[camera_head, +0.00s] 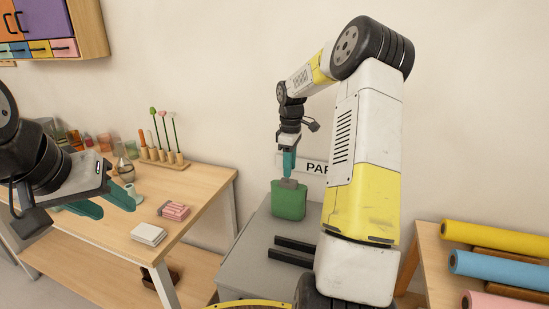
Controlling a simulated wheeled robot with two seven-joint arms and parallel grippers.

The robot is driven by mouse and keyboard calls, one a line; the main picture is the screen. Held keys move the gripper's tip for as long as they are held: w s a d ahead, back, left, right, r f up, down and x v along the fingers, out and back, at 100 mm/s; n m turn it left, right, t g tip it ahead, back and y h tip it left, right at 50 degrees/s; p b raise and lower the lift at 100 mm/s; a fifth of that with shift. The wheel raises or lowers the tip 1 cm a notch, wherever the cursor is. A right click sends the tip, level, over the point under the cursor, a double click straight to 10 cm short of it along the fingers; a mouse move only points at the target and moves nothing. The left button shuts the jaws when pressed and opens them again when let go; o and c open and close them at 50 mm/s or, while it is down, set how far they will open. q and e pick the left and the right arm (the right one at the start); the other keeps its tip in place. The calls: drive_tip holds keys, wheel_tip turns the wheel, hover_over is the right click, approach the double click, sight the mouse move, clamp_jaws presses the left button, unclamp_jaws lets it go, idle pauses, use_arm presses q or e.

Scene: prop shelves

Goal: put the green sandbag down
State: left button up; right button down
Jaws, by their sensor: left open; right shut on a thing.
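The green sandbag (288,202) is upright at the back of a grey surface (248,262), with a grey-brown grip part at its top. My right gripper (289,176) points straight down and is shut on the top of the sandbag. The bag's lower edge appears to be at the grey surface; I cannot tell whether it touches. My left gripper (112,203) is open and empty, over the wooden table at the left. Part of the grey surface is hidden behind my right arm.
Two black bars (293,249) lie on the grey surface in front of the bag. The wooden table (190,190) holds pink (174,210) and white (149,234) stacks and a stand of flowers (163,157). Colored rolls (490,235) lie at the right.

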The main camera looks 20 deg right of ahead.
idle(0.3)
drive_tip(key=c, duration=0.9)
unclamp_jaws()
drive_tip(key=shift+f, duration=0.1)
drive_tip(key=shift+o, duration=0.2)
wheel_tip(320, 180, up, 12)
drive_tip(key=s+a+r+m+t, duration=0.1)
drive_tip(key=s+a+r, duration=0.4)
drive_tip(key=s+a+m+t+y, duration=0.1)
drive_tip(key=s+a+m, duration=0.3)
drive_tip(key=s, duration=0.8)
drive_tip(key=s+a+m+t+y, duration=0.1)
drive_tip(key=s+a+m+t, duration=0.3)
drive_tip(key=s, duration=0.8)
drive_tip(key=shift+s+a+f+m, duration=0.3)
drive_tip(key=shift+s+a+m, duration=0.15)
drive_tip(key=shift+a, duration=0.75)
